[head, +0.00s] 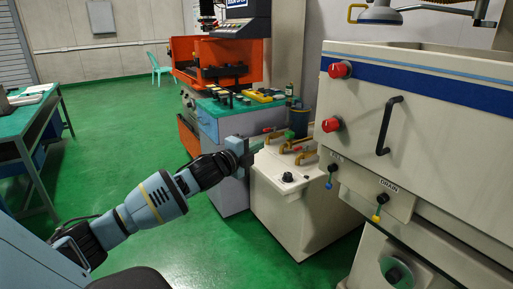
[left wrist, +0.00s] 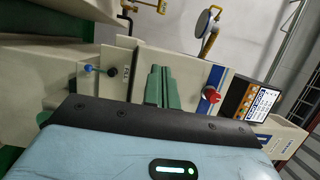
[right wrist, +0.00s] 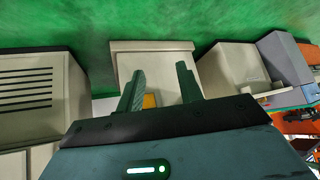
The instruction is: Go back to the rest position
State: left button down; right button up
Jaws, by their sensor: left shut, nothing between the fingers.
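My left arm reaches in from the left in the head view. Its gripper (head: 258,146) is held in the air in front of the beige cabinet (head: 292,215). In the left wrist view the left gripper's green fingers (left wrist: 158,72) are together with nothing between them. My right gripper does not show in the head view. In the right wrist view its two fingers (right wrist: 160,70) stand well apart, with no object held between them. A beige box-shaped unit (right wrist: 153,58) lies beyond them.
The large beige machine (head: 440,125) with red knobs and a black handle (head: 390,125) fills the right side. An orange machine (head: 218,62) stands at the back. A workbench (head: 22,120) is at the left. Green floor (head: 110,130) is open between them.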

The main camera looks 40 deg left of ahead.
jog(key=shift+s+f, duration=0.1)
jog(key=shift+s, duration=0.1)
